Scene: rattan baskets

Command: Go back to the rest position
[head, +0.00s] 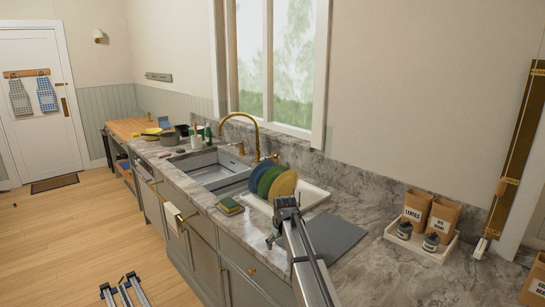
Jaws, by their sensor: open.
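My arm (309,262) reaches up from the bottom edge, in front of the marble counter (385,262). Its dark far end, which looks like my gripper (286,203), shows small just in front of the white dish tray. I take it as open, and I see nothing held in it. The fingers are too small to make out clearly, and I cannot tell its height over the counter. A small grey part (272,239) shows at the left side of the arm.
Several coloured plates (283,186) stand upright in the white tray (314,195). A sponge (230,206) lies to their left, by the sink (212,170) with its brass faucet (257,129). A grey mat (336,236) lies right of my arm. A tray (432,248) holds paper bags (443,218) and jars (405,229).

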